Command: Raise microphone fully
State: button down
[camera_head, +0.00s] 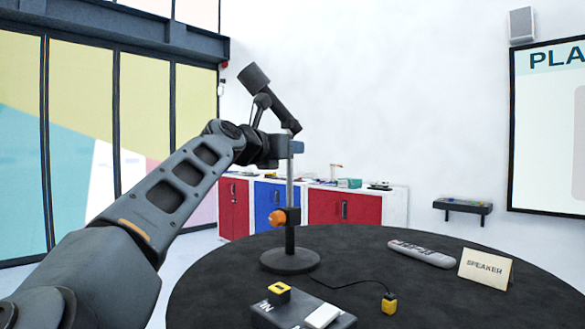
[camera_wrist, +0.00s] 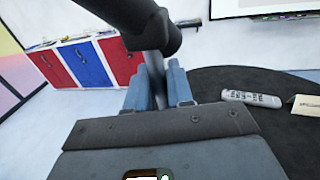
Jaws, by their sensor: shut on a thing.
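The microphone (camera_head: 270,95) is a dark cylinder head on a jointed dark arm, tilted up to the left, atop a grey pole (camera_head: 290,190) with an orange knob (camera_head: 277,217) and a round dark base (camera_head: 290,261) on the table. My gripper (camera_head: 293,148) is shut on the microphone stand's upper pole, just below the tilted arm. In the wrist view, both bluish fingers (camera_wrist: 160,88) close around the pole, and the dark microphone part (camera_wrist: 150,28) looms above them. The exact contact is partly hidden by my gripper.
The round black table (camera_head: 390,285) holds a remote (camera_head: 421,254), a SPEAKER card (camera_head: 485,268), and a dark box (camera_head: 300,312) with a yellow switch and a white one. A cable runs to a yellow plug (camera_head: 389,303). Cabinets (camera_head: 345,208) stand behind. Space above the table's right side is clear.

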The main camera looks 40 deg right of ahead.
aim_at(275, 115)
notch_tip(275, 115, up, 3)
jog(key=shift+a+f, duration=0.1)
jog(key=shift+f, duration=0.1)
jog(key=c, duration=1.1)
grip_release()
jog(key=shift+c, duration=0.2)
jog(key=shift+f, duration=0.1)
